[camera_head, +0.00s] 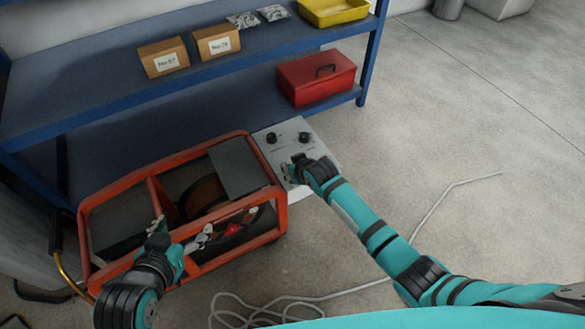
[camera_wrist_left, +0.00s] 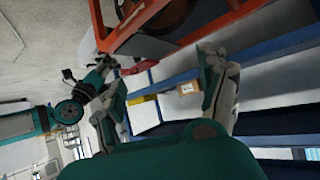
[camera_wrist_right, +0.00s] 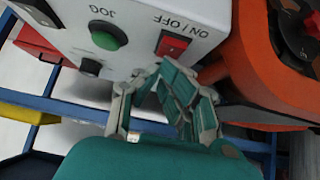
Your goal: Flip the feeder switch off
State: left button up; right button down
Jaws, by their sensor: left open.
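The feeder is an orange-framed unit (camera_head: 150,187) with a grey-white control box (camera_head: 268,152) at its right end. In the right wrist view the box shows a red rocker switch (camera_wrist_right: 172,43) labelled ON / OFF. The switch's set position cannot be told. My right gripper (camera_head: 292,168) is at the box; in the right wrist view its fingertips (camera_wrist_right: 155,73) come together just below the switch, close to the panel, with contact unclear. Nothing shows between them. My left gripper (camera_head: 182,230) is open and empty over the feeder's front left; its spread fingers also show in the left wrist view (camera_wrist_left: 158,72).
A green JOG button (camera_wrist_right: 108,34) and black knobs (camera_head: 303,136) share the panel. A blue shelf (camera_head: 110,82) behind holds cardboard boxes (camera_head: 164,57), a yellow tray (camera_head: 333,22) and a red toolbox (camera_head: 316,84). A pale cable (camera_head: 440,200) lies on otherwise clear floor at right.

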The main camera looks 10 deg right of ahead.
jog(key=shift+s+d+f, duration=0.15)
jog(key=shift+d+f, duration=0.1)
jog(key=shift+f, duration=0.05)
